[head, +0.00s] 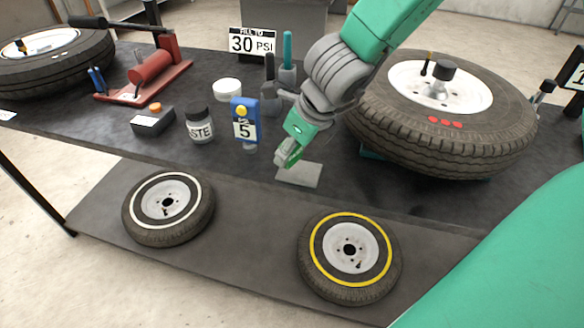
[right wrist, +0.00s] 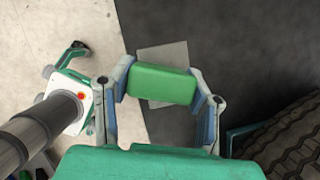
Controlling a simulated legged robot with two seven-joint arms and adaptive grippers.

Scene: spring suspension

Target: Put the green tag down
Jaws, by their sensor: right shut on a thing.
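My right gripper (head: 287,155) reaches down from the top of the head view, over the front part of the dark bench. It is shut on the green tag (right wrist: 160,85), which sits crosswise between its two fingers in the right wrist view. In the head view the tag is mostly hidden by the fingers. A flat grey plate (head: 299,175) lies on the bench just below the fingertips, and it shows behind the tag in the right wrist view (right wrist: 165,58). I cannot tell whether the tag touches the plate. My left gripper is not in view.
A blue gauge (head: 244,120), a paste jar (head: 200,127) and a dark box (head: 152,122) stand to the left. Two small wheels lie on the lower shelf (head: 240,255). A pressure sign (head: 252,42) stands behind.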

